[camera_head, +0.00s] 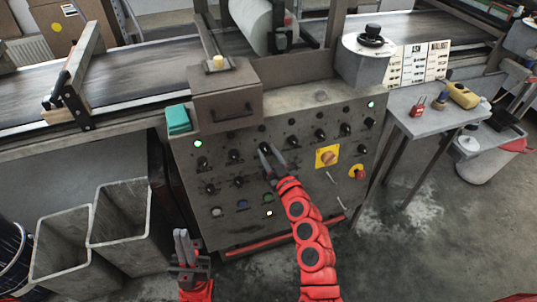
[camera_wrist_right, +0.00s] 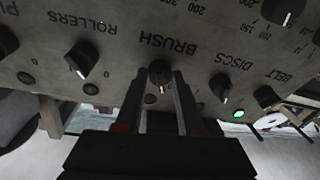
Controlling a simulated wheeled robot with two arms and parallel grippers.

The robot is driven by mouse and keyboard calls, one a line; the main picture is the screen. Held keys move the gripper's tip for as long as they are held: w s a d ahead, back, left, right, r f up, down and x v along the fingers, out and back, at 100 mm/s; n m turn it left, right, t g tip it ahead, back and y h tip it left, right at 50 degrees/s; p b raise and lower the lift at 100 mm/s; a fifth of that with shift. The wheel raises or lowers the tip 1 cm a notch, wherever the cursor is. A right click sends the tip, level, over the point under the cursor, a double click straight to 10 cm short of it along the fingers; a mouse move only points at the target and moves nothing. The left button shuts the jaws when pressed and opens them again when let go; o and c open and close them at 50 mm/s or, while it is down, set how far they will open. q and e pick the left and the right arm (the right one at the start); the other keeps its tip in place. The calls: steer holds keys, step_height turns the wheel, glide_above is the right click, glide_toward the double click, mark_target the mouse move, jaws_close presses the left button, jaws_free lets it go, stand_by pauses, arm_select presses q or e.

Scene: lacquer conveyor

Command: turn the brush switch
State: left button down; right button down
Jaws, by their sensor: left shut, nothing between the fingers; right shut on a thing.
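My right gripper (camera_head: 270,152) reaches up to the panel's middle in the head view. In the right wrist view its two fingers (camera_wrist_right: 160,82) are shut on the brush switch, one on each side. The head view does not clearly show the knob between the fingers. My left gripper (camera_head: 182,238) is shut and empty, low in front of the panel's left side, pointing up.
The rollers knob (camera_wrist_right: 81,60) and discs knob (camera_wrist_right: 220,86) flank the brush switch closely. Grey bins (camera_head: 128,225) stand left, a side table (camera_head: 440,113) right.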

steer(key=m, duration=0.2)
steer(key=shift+f+m+h+b, duration=0.1)
steer(key=shift+m+h+b, duration=0.2)
steer(key=shift+m, duration=0.1)
steer(key=shift+a+m+t+h, duration=0.1)
steer(key=shift+m+t+h, duration=0.2)
steer(key=shift+m, duration=0.8)
steer(key=m+h, duration=0.1)
steer(key=m, duration=0.2)
steer(key=shift+s+a, duration=0.1)
steer(key=shift+m+h+p, duration=0.5)
steer(key=shift+m+p, duration=0.15)
steer(key=shift+m, duration=1.65)
steer(key=c, duration=0.5)
jaws_free()
steer(key=shift+s, duration=0.15)
